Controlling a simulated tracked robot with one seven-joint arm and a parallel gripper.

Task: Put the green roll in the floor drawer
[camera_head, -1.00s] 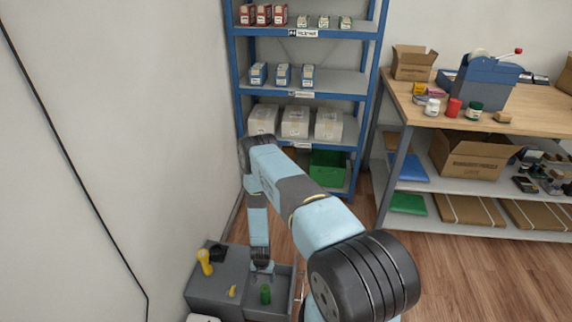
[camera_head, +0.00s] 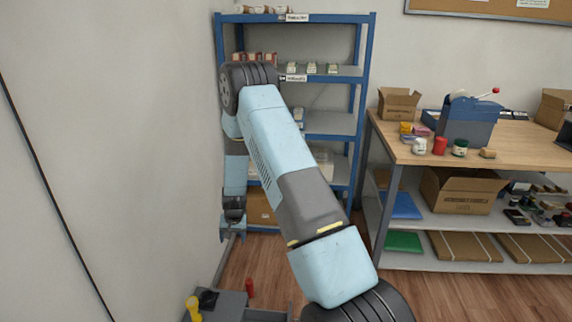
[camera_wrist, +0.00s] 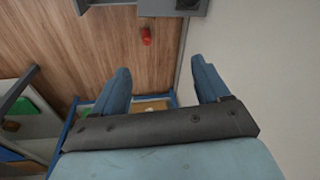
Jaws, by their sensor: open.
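My gripper (camera_head: 232,232) hangs high above the floor beside the left wall, in front of the blue shelf. In the wrist view its two blue fingers (camera_wrist: 162,88) are spread apart with nothing between them. The grey floor drawer unit (camera_head: 228,301) is cut off by the bottom edge of the head view. The open drawer's (camera_head: 266,314) inside is not visible. A grey edge of the unit (camera_wrist: 110,3) shows at the top of the wrist view. The green roll is not visible now; a green cylinder showed in the drawer one second ago.
A red cylinder (camera_head: 249,287) stands on the floor behind the drawer, also in the wrist view (camera_wrist: 146,36). A yellow object (camera_head: 193,308) stands on the drawer unit. The blue shelf (camera_head: 371,100) and wooden workbench (camera_head: 530,135) stand behind.

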